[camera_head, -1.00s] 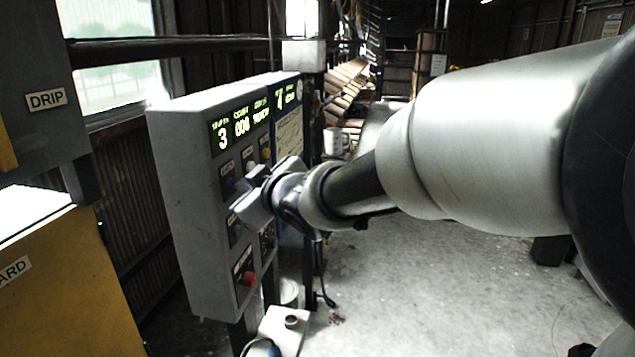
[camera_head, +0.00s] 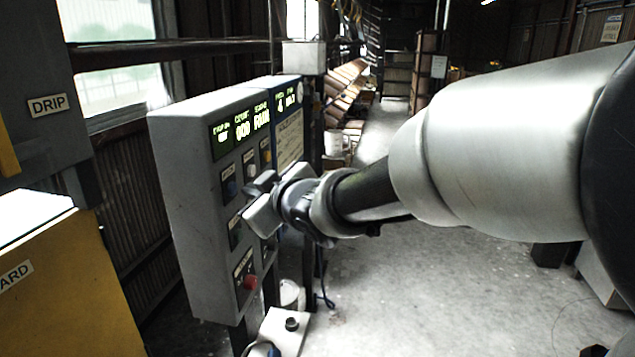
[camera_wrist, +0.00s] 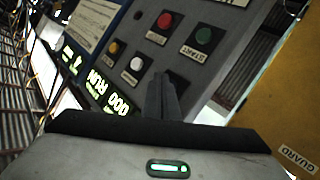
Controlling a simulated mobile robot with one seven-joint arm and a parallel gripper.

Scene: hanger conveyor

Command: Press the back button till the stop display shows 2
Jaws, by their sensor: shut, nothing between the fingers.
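The grey control box (camera_head: 190,200) stands left of centre in the head view. Its green-lit stop display (camera_head: 222,136) has a first field I cannot read clearly; beside it are 000 and RUN. Below are a blue button (camera_head: 230,188), a white button (camera_head: 250,171), a yellow button (camera_head: 266,157), a green button (camera_head: 235,238) and a red button (camera_head: 250,282). Button labels are too small to tell which is back. My gripper (camera_head: 258,200) is shut and empty, just in front of the button face. In the wrist view its fingers (camera_wrist: 161,98) hide part of the panel.
A blue panel (camera_head: 290,135) beside the box has a display showing 4. A yellow guard (camera_head: 75,290) and a grey DRIP cabinet (camera_head: 35,100) stand at the left. A small white box (camera_head: 285,328) with a dark knob is below.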

